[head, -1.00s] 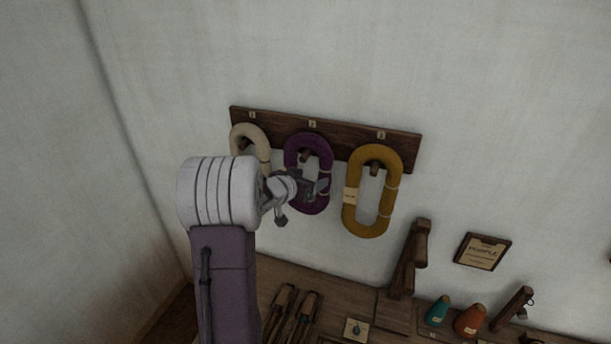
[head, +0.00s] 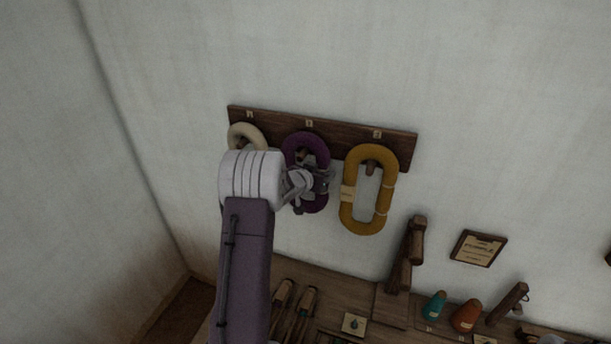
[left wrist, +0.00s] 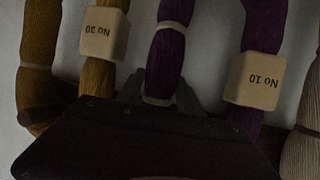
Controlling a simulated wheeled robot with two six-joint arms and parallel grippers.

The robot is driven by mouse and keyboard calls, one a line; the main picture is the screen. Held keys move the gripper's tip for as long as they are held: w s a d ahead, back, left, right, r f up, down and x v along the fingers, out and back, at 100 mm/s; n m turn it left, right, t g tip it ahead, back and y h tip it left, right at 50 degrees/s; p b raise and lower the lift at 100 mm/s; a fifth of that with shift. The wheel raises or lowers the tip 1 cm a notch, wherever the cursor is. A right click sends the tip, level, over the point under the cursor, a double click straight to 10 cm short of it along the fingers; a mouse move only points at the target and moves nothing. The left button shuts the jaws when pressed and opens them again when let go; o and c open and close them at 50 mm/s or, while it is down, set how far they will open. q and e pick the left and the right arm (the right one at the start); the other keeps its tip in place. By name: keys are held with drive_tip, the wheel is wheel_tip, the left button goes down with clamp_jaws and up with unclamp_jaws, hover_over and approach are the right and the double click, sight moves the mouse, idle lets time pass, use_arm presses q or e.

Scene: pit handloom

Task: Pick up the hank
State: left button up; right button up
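The purple hank (head: 305,145) hangs from a peg on the wall rack, between a cream hank (head: 244,133) and an ochre hank (head: 368,222). My left gripper (head: 326,181) is in front of the purple hank's right strand and hides part of it. In the left wrist view, the two fingers of my left gripper (left wrist: 160,92) stand on either side of one strand of the purple hank (left wrist: 166,50). I cannot tell whether they touch it. The purple hank's other strand carries a tag (left wrist: 254,80). My right gripper is not in view.
The dark wooden rack (head: 340,136) is fixed to the wall, with numbered labels. A framed card (head: 478,248) seems to read "PURPLE". Below, a wooden bench (head: 352,292) holds tools, a teal cone (head: 434,305) and an orange cone (head: 467,316). The wall above is clear.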

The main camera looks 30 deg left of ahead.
use_arm(q)
drive_tip(key=shift+s+a, duration=0.1)
clamp_jaws()
